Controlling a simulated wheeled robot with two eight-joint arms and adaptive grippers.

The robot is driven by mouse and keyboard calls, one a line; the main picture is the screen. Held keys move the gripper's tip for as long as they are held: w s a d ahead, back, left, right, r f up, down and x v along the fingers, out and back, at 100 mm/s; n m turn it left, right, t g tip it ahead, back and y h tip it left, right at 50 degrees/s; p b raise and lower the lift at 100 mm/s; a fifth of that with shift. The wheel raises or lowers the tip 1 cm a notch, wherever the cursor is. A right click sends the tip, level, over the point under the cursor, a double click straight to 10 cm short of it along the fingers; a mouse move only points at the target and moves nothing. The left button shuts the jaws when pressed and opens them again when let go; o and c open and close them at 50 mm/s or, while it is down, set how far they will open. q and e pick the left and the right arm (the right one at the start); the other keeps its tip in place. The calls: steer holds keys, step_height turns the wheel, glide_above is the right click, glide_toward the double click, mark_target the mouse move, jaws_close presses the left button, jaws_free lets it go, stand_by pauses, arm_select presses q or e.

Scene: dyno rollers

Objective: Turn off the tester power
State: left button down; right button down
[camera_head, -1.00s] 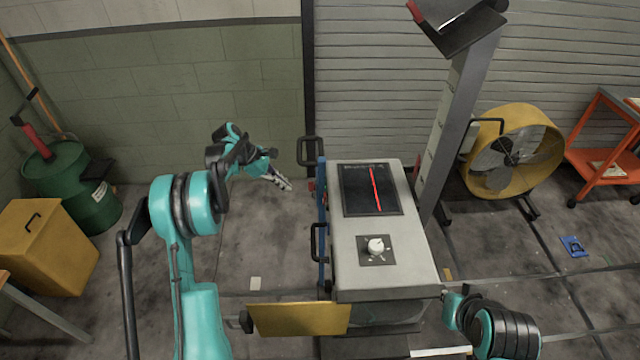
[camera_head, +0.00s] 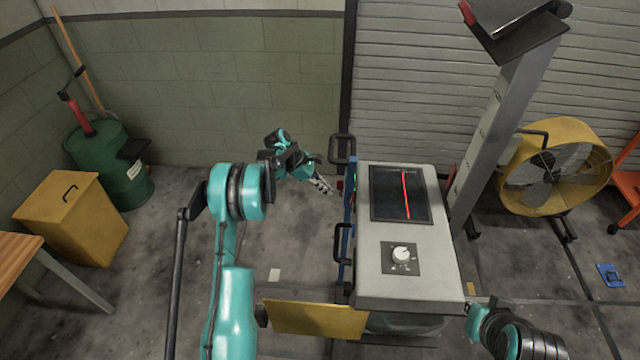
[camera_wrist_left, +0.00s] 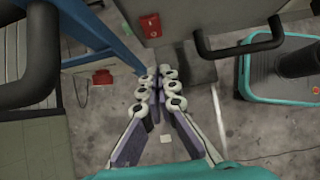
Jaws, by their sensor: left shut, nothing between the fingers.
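The tester is a pale grey console (camera_head: 382,278) with a dark screen (camera_head: 400,193) showing a red line, and a white knob (camera_head: 401,254) below it. A small red part (camera_head: 340,185) shows at its left side, beside my left gripper (camera_head: 328,188). My left gripper is shut and empty, its tips just left of that part. In the left wrist view, the shut fingers (camera_wrist_left: 160,82) point toward the grey cabinet side. A red switch-like block (camera_wrist_left: 150,25) sits on that side, beyond and apart from the tips. My right gripper is out of view.
Black handles (camera_head: 342,150) stick out from the tester's left side, near my left gripper. A yellow panel (camera_head: 315,319) stands out low at the front left. A grey post (camera_head: 500,120) and a yellow fan (camera_head: 590,170) stand right.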

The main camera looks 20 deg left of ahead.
mark_target(352, 199)
arm_select(q)
steer(key=w+d+f, duration=0.1)
steer(key=d+f, duration=0.2)
steer(key=d, duration=0.2)
steer(key=shift+w+d, duration=0.3)
steer(key=shift+d+f+b, duration=0.1)
steer(key=shift+b, duration=0.25)
steer(key=shift+w+d+f+b, duration=0.1)
steer(key=shift+d+b, duration=0.05)
steer(key=shift+b, duration=0.15)
